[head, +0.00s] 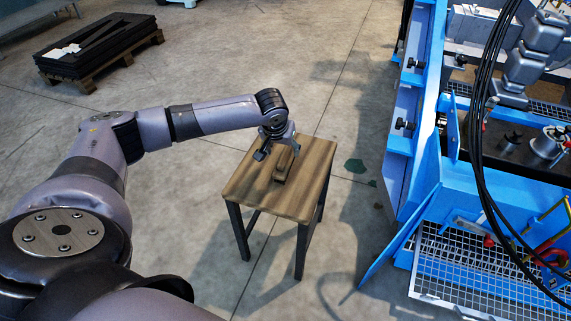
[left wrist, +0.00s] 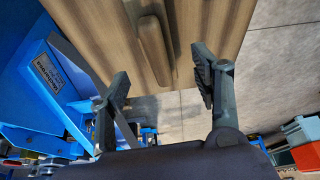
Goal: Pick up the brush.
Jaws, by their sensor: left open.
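The brush (head: 284,165) is a small brown wooden block shape lying on top of a wooden stool (head: 305,200). In the left wrist view the brush (left wrist: 154,50) lies along the wood grain, ahead of the fingers. My left gripper (head: 278,148) is over the far part of the stool top, close to the brush. In the left wrist view my left gripper (left wrist: 160,87) is open and empty, its two fingers wide apart with the brush lined up between them but beyond their tips. Bristles are not visible. My right gripper is not in view.
A blue machine (head: 430,180) with a metal grate (head: 460,275) and hanging black cables (head: 480,150) stands right of the stool. A pallet with dark panels (head: 95,47) lies at the far left. Concrete floor around the stool is mostly clear.

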